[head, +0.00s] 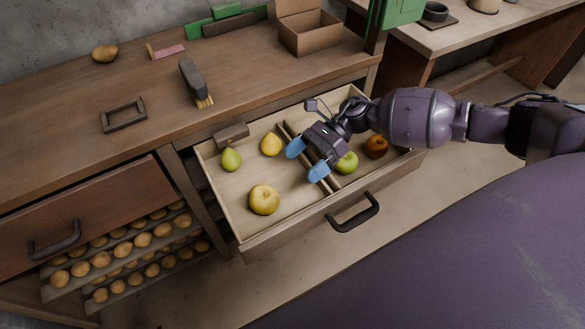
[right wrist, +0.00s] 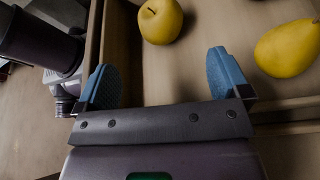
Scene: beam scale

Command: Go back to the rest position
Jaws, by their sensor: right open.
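My right gripper (head: 307,160) is over the open drawer (head: 290,227), close to its middle divider. Its two blue fingertips are apart with nothing between them, as the right wrist view (right wrist: 160,82) also shows. In the drawer's left part lie a green pear (head: 230,160), a yellow pear (head: 271,144) and a yellow apple (head: 264,200). The yellow apple (right wrist: 160,20) and yellow pear (right wrist: 288,48) are beyond the fingers in the right wrist view. A green apple (head: 347,163) and a reddish-brown fruit (head: 376,146) lie right of the divider. My left gripper is not in view.
The wooden counter (head: 80,100) behind holds a dark frame (head: 123,115), a brush (head: 194,80), a potato-like item (head: 105,53) and an open box (head: 309,33). A closed drawer (head: 90,215) and racks of round produce are at left. The drawer's black handle (head: 354,214) juts forward.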

